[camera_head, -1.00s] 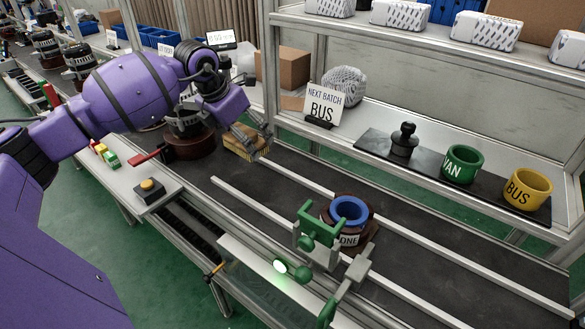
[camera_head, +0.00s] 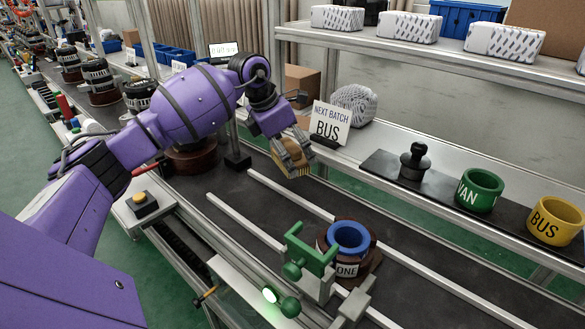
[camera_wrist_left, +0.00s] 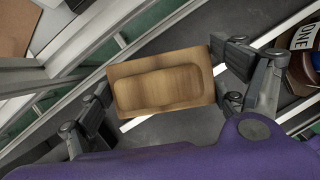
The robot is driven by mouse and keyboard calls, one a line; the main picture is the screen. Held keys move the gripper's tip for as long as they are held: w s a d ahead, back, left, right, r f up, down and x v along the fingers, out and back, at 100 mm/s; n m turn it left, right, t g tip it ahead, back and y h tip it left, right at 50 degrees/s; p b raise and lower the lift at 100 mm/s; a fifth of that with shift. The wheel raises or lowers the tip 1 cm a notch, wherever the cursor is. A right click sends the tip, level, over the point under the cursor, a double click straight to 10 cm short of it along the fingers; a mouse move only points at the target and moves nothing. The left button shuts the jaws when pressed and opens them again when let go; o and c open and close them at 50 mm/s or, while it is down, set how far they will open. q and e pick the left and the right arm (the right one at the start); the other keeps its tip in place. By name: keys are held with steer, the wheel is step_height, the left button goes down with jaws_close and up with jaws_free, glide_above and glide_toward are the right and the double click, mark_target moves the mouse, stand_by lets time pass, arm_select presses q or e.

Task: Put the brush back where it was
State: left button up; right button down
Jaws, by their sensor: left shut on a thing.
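The brush (camera_head: 291,166) is a light wooden block. My left gripper (camera_head: 293,158) is shut on it and holds it near the far rail of the dark conveyor, left of the NEXT BATCH BUS sign. In the left wrist view the brush (camera_wrist_left: 163,82) shows its wooden top with a rounded raised grip, between the two fingers of my left gripper (camera_wrist_left: 165,90). Its bristles are mostly hidden. I cannot tell its exact height above the belt. My right gripper is not in view.
A blue ring (camera_head: 348,238) sits in a brown fixture marked ONE beside a green clamp (camera_head: 308,250). The NEXT BATCH BUS sign (camera_head: 329,124), a black stamp (camera_head: 414,162), a green VAN cup (camera_head: 480,190) and a yellow BUS cup (camera_head: 554,221) stand on the shelf.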

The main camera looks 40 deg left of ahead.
arm_select(q)
steer(key=w+f, duration=0.1)
steer(key=w+a+f, duration=0.1)
steer(key=f, duration=0.1)
steer(key=shift+w+a+f, duration=0.1)
steer(key=shift+w+a, duration=0.05)
steer(key=shift+w, duration=0.1)
steer(key=shift+w+a+f, duration=0.1)
steer(key=shift+f, duration=1.6)
steer(key=shift+f, duration=0.25)
steer(key=o, duration=0.9)
steer(key=v, duration=1.2)
steer(key=shift+r, duration=0.25)
